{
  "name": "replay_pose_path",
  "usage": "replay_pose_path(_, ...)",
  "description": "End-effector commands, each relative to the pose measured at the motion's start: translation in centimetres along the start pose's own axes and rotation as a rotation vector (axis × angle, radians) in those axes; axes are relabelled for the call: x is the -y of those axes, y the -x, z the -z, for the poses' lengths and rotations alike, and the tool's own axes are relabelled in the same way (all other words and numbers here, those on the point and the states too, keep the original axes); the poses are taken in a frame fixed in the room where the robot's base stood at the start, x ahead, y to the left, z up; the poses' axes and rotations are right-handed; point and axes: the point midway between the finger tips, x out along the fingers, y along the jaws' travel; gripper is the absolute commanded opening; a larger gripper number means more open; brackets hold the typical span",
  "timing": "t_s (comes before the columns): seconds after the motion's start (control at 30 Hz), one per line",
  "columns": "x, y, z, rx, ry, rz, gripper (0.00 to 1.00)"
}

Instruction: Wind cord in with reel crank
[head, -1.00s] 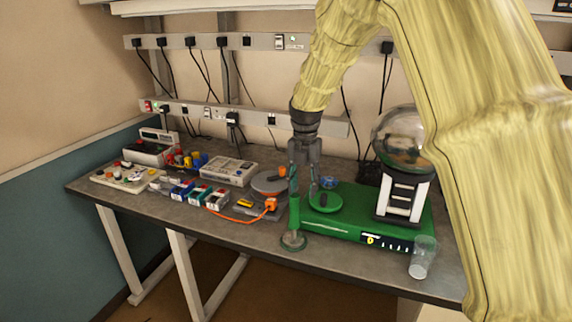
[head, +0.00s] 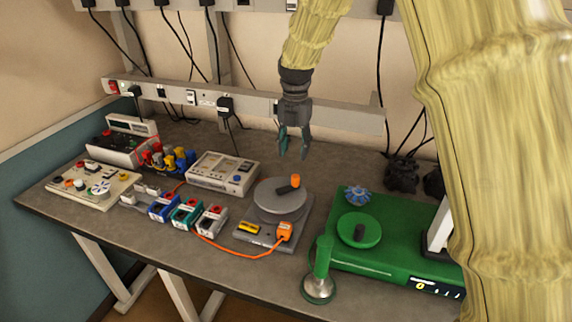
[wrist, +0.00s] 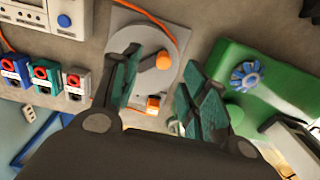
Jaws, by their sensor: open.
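The cord reel (head: 262,208) is a grey disc on a grey base, with a dark crank arm and an upright orange knob (head: 294,180) on top. An orange plug (head: 284,231) sits at its front right corner. An orange cord (head: 240,256) runs from there leftward along the bench toward small socket boxes. My gripper (head: 292,152) is open and empty, fingers down, above and behind the reel, apart from the knob. In the wrist view the knob (wrist: 163,61) shows between the open fingers, with the disc (wrist: 150,42) partly hidden behind the left finger.
A green station (head: 400,245) with a round green plate stands right of the reel, a green-handled tool (head: 322,262) in front of it. Blue, teal and grey socket boxes (head: 186,212), a grey meter (head: 222,174) and control panels crowd the left. A wall rail with cables runs behind.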

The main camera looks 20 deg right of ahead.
Motion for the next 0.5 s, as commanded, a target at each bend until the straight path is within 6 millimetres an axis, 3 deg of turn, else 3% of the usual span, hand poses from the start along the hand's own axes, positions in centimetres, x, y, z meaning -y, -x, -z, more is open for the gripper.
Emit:
replay_pose_path(0.27, 1.4, -1.1, 2.0, 0.017, 0.000, -0.009, 0.44)
replay_pose_path(0.5, 0.4, -5.6, 1.3, 0.008, 0.004, -0.003, 0.44)
